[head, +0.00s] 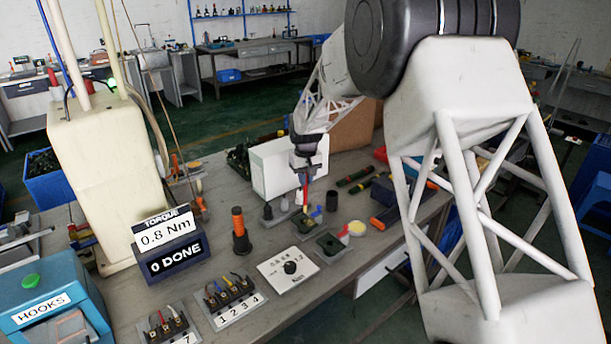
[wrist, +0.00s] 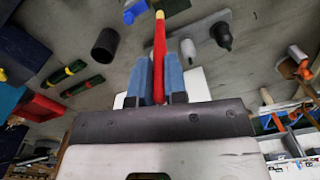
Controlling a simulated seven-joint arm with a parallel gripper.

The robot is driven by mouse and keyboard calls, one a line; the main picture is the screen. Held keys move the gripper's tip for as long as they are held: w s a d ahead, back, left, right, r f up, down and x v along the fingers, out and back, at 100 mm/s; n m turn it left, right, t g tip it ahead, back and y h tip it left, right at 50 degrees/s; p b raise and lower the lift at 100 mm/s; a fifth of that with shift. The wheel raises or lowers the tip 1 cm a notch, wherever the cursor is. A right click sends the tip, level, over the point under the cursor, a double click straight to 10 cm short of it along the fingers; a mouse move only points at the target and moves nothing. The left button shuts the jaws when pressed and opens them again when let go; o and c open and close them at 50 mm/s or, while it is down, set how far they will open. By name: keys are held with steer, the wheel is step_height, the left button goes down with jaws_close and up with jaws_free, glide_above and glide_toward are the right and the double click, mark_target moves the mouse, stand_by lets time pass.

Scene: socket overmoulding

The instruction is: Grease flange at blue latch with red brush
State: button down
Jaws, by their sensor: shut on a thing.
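My gripper (head: 305,166) is shut on the red brush and holds it pointing down above the bench. In the wrist view, the red brush (wrist: 159,45) stands between the two blue fingers of my gripper (wrist: 160,78); its tip is yellow. A small blue part (head: 317,214), perhaps the blue latch, is just below and right of the brush in the head view. A blue part also shows left of the brush tip in the wrist view (wrist: 135,11). The flange is too small to make out, and I cannot tell whether the brush touches anything.
A dark tray (head: 331,244) with green inside lies in front, near a yellow disc (head: 356,228). A black cup (head: 332,201) stands right of the brush.

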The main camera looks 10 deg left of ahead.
steer(key=shift+f, duration=1.05)
stand_by(0.9)
steer(key=shift+w+a, duration=0.3)
stand_by(0.3)
steer(key=shift+s+d, duration=0.1)
steer(key=shift+s, duration=0.05)
stand_by(0.3)
steer(key=shift+s+d, duration=0.45)
steer(key=shift+d, duration=0.05)
steer(key=shift+w+a, duration=0.1)
steer(key=shift+a, duration=0.05)
stand_by(0.4)
steer(key=shift+w+a, duration=0.45)
steer(key=shift+w, duration=0.05)
steer(key=shift+f, duration=0.1)
